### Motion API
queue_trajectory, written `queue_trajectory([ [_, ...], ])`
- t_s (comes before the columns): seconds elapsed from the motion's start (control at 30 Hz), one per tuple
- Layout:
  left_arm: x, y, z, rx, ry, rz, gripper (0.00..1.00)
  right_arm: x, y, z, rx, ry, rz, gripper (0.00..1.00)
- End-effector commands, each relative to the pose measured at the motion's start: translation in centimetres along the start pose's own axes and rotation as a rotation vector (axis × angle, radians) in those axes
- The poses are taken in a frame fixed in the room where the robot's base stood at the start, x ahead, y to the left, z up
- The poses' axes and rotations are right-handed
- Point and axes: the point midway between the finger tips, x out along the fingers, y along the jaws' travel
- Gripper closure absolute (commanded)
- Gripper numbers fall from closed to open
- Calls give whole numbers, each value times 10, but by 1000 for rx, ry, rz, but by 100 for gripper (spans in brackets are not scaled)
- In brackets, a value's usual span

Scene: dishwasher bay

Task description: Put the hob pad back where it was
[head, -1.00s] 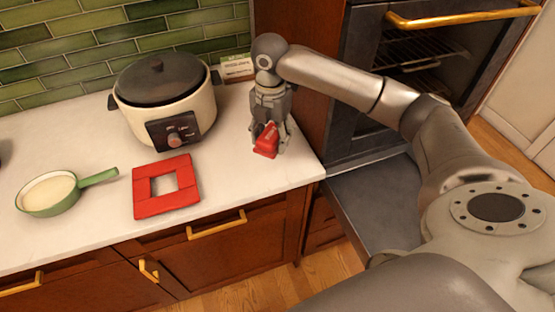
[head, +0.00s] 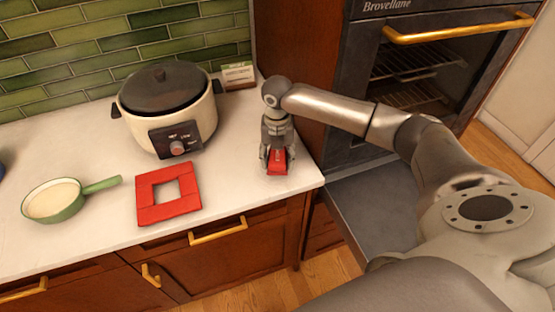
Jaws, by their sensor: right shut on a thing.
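A red square frame-shaped pad (head: 168,211) with a square hole lies flat on the white counter, left of my right gripper. My right gripper (head: 277,166) points down near the counter's right end. It is shut on a small red object (head: 277,168), partly hidden between the fingers. I cannot tell for sure whether that object touches the counter. My left gripper is not in view.
A cream slow cooker (head: 170,108) with a dark lid stands behind the red frame. A green pan (head: 55,201) is at the left. A small box (head: 238,75) stands by the tiled wall. The counter (head: 232,190) is clear between frame and gripper.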

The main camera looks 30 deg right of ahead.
Motion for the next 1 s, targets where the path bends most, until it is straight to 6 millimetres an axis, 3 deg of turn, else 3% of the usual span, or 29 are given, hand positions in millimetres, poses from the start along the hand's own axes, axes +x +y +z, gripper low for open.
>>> queue_trajectory([
  [0.17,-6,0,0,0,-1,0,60,19,0,0,-1,1,1,69],
  [0.53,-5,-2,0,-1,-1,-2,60,24,0,0,0,0,1,69],
  [0.57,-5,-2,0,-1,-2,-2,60,24,0,0,0,0,0,46],
  [0.7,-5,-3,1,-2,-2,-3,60,24,0,0,0,0,1,28],
  [1.0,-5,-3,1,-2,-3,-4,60,23,0,0,0,0,1,25],
])
